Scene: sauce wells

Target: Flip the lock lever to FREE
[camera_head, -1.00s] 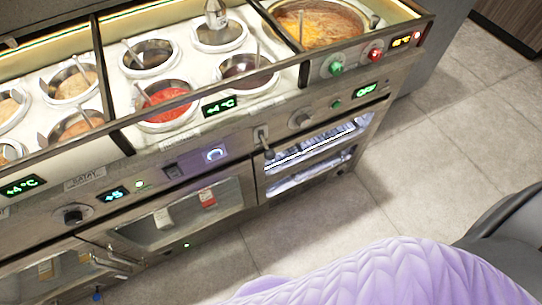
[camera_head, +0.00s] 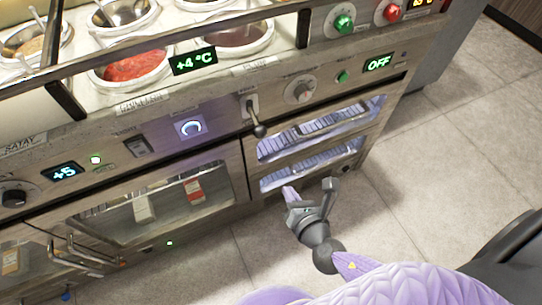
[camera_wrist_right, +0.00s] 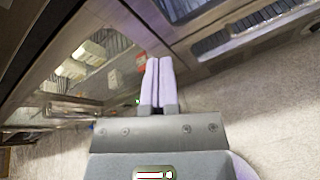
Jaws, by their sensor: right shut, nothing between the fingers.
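The lock lever (camera_head: 256,119) shows in the head view on the counter's front panel. It is a short metal stick with a dark ball end, on a pale plate, and it points down and slightly right. The lettering above it is too small to read. My right gripper (camera_head: 289,193) is below and to the right of the lever, apart from it, in front of the lower vented compartment. In the wrist view its two pale purple fingers (camera_wrist_right: 157,62) are pressed together with nothing between them. The lever cannot be made out in the wrist view. My left gripper is out of view.
A round knob (camera_head: 299,90) sits right of the lever, and a lit round button (camera_head: 190,127) sits left of it. A glass-fronted door (camera_head: 165,203) is below. Sauce wells (camera_head: 133,67) sit above the panel. Open tiled floor (camera_head: 440,165) lies to the right.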

